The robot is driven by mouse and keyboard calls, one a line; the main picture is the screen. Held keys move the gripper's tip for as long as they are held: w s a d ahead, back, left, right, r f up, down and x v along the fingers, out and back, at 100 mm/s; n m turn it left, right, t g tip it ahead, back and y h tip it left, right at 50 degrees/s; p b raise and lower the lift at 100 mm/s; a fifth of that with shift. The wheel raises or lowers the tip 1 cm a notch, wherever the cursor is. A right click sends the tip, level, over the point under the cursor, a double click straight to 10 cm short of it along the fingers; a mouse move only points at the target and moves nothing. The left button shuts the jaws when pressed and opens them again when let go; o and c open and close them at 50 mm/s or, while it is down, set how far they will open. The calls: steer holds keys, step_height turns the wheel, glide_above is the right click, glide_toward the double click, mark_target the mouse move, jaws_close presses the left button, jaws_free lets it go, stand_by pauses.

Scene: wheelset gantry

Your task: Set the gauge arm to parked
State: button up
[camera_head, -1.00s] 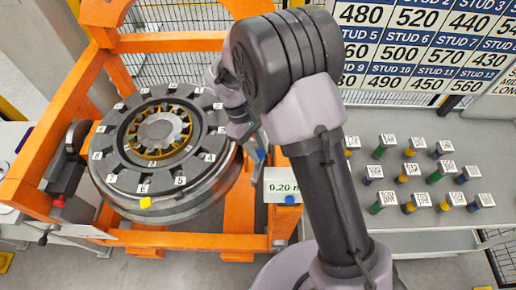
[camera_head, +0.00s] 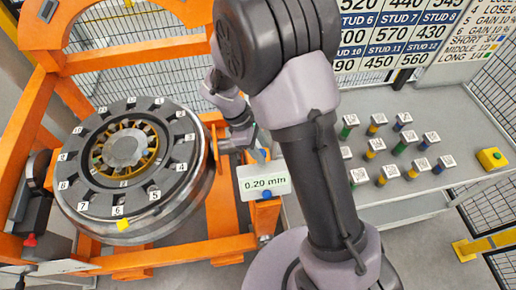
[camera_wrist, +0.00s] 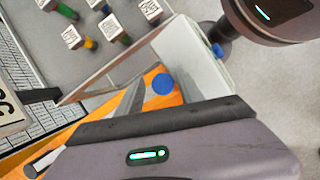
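The gauge's white display (camera_head: 264,181) reads 0.20 mm and stands at the right side of the wheelset (camera_head: 122,150), near the orange frame. A blue knob (camera_head: 266,194) shows at its lower edge. My gripper (camera_head: 250,142) is just above and left of the display, partly hidden by my arm. In the wrist view a white box-like panel (camera_wrist: 192,58) lies beyond my gripper, with a round blue knob (camera_wrist: 162,84) close to the gripper body. I cannot make out the finger opening or whether the fingers touch the gauge.
The orange gantry frame (camera_head: 60,92) surrounds the wheelset. A stud chart (camera_head: 395,40) hangs behind. A dark device with a red knob (camera_head: 30,240) is at the left.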

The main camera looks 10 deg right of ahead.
steer(key=shift+d, duration=0.15)
steer(key=shift+a, duration=0.2)
steer(key=p+v, duration=0.3)
steer(key=v, duration=1.4)
steer(key=shift+d+r, duration=0.1)
steer(key=shift+r, duration=0.1)
steer(key=shift+f, duration=0.1)
steer(key=s+d+f+m+t+y+b, duration=0.1)
steer(key=s+f+m+t+y+b, duration=0.1)
steer(key=s+f+m+b, duration=0.2)
steer(key=s+d+f+m+t+y+b, duration=0.2)
steer(key=s+f+m+b, duration=0.3)
steer(key=b, duration=0.8)
steer(key=s+d+f+m+t+y+b, duration=0.2)
steer(key=s+f+m+b, duration=0.3)
steer(key=s+m+b, duration=0.3)
steer(key=shift+s+d+f+m+t+b, duration=0.1)
steer(key=shift+s+m+t+b, duration=0.05)
steer(key=shift+s+t, duration=0.25)
steer(key=shift+s+d+m+t+b, duration=0.15)
steer(key=shift+s+t, duration=0.25)
